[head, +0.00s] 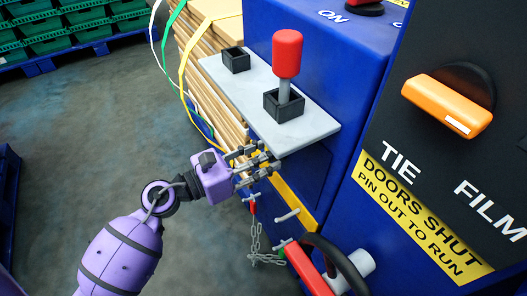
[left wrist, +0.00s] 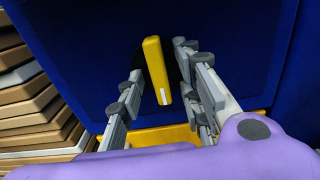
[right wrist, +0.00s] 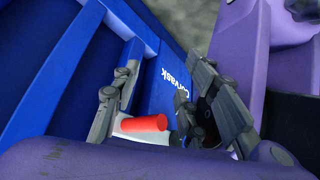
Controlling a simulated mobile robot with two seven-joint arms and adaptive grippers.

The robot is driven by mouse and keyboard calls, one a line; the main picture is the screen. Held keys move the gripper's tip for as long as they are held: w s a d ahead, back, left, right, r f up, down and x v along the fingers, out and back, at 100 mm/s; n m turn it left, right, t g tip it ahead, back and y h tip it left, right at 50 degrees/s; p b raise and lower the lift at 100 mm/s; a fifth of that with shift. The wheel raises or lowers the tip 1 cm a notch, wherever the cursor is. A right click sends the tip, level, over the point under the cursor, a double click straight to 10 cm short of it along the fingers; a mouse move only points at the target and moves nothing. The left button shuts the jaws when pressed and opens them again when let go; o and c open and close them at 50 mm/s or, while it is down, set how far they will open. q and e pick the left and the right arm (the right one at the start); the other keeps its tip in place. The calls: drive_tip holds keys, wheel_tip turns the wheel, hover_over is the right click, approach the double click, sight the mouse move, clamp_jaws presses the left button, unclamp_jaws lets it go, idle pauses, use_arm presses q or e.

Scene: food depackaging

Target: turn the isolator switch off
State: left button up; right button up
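In the left wrist view a yellow bar-shaped handle (left wrist: 156,68) with a white mark at its lower end stands on a dark blue panel. My left gripper (left wrist: 160,95) is open, its fingers on either side of this handle; I cannot tell whether they touch it. In the head view my left gripper (head: 262,163) is just below the grey shelf, and that handle is not clearly visible. An orange rotary handle (head: 448,103) sits on the black panel. No frame labels the isolator switch clearly. My right gripper (right wrist: 155,108) is open, seen only in its wrist view.
A red-topped lever (head: 287,55) rises from the grey shelf (head: 240,92) above my left gripper. A chain (head: 256,243) and a red handle (head: 308,270) are below. Stacked cardboard (head: 200,55) stands behind. In the right wrist view a red cylinder (right wrist: 144,123) is near the left finger.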

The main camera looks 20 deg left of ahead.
use_arm(q)
clamp_jaws()
drive_tip(key=shift+r, duration=0.1)
use_arm(e)
drive_tip(key=shift+r, duration=0.15)
